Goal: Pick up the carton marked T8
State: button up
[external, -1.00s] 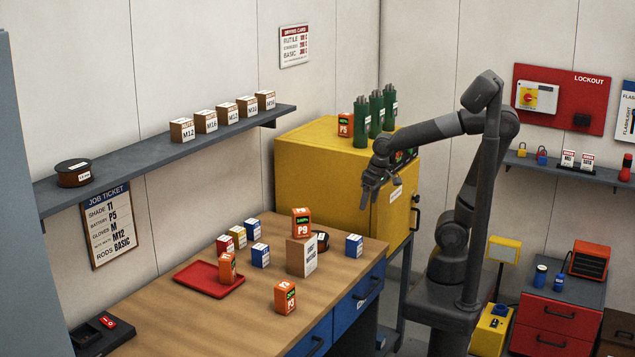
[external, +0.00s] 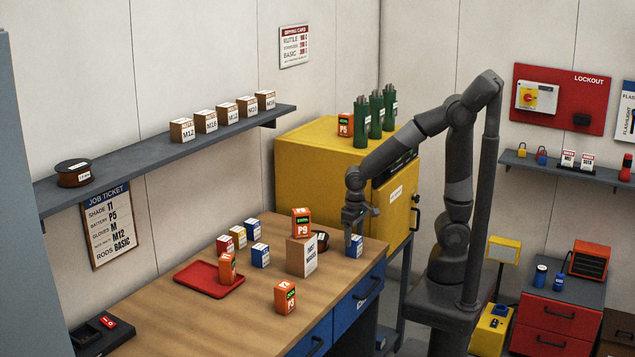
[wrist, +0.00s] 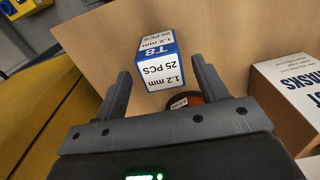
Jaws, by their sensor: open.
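The T8 carton (wrist: 156,64) is a small blue and white box with "1.2 mm 25 PCS" on its face. It stands upright near the right end of the wooden bench, where it also shows in the external view (external: 354,247). My gripper (wrist: 160,82) is open, with the carton ahead of it and seen between its fingertips in the wrist view. In the external view my gripper (external: 354,225) is just above the carton. I cannot tell whether a finger touches it.
A dark reel (external: 321,241) and a tall brown carton (external: 302,256) with an orange P9 battery (external: 301,222) on it stand left of the T8 carton. The yellow cabinet (external: 320,165) is behind. Other small cartons and a red tray (external: 195,277) lie further left.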

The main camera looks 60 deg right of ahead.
aim_at(354, 246)
notch_tip(354, 246, down, 5)
jog(key=shift+s+a+r, duration=0.15)
jog(key=shift+c, duration=0.6)
jog(key=c, duration=1)
jog(key=shift+o, duration=0.2)
